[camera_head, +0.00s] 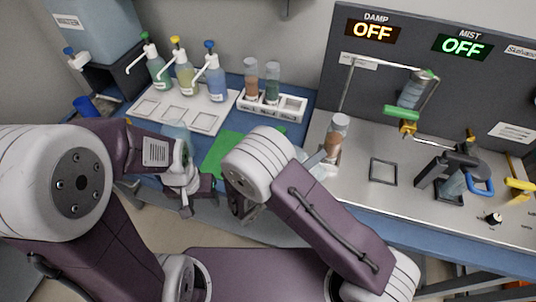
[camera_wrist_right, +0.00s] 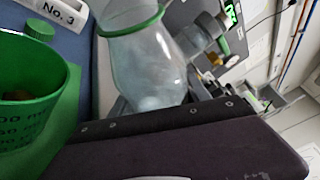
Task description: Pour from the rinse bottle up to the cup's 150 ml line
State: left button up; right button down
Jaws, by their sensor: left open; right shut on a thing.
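My right gripper (camera_wrist_right: 165,130) is shut on a clear bottle (camera_wrist_right: 145,65) with a green band at its neck. The bottle lies tilted in the right wrist view, its mouth cut off by the top edge. A green-tinted cup (camera_wrist_right: 28,115) with dark ml markings stands to its left, apart from it. Something brownish shows inside the cup; its level against the 150 ml line cannot be read. In the head view my right arm hides the cup and most of the grip. My left gripper (camera_head: 188,192) is open near the bench's front edge.
A green mat (camera_head: 222,155) lies mid-bench. A green cap (camera_wrist_right: 40,28) lies near the No. 3 label. Behind are a white rack (camera_head: 290,108) with two vials and several pump bottles (camera_head: 183,80). A brown-filled bottle (camera_head: 334,140) and a panel machine (camera_head: 430,95) stand right.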

jog(key=shift+d+r+n, duration=0.15)
jog(key=shift+r+n, duration=0.25)
jog(key=shift+r, duration=0.05)
jog(key=shift+s+d+n+t+h+b, duration=0.15)
jog(key=shift+n+t+h+b, duration=0.3)
jog(key=shift+n+b, duration=0.2)
dwell(0.9)
jog(key=shift+a+r+n+h+p, duration=0.25)
jog(key=shift+a+n+p, duration=0.1)
jog(key=shift+n+p, duration=0.5)
dwell(1.2)
jog(key=shift+w+r+n+t+p, duration=0.25)
jog(key=shift+r+n+p, duration=0.35)
jog(key=shift+p, duration=0.2)
dwell(1.4)
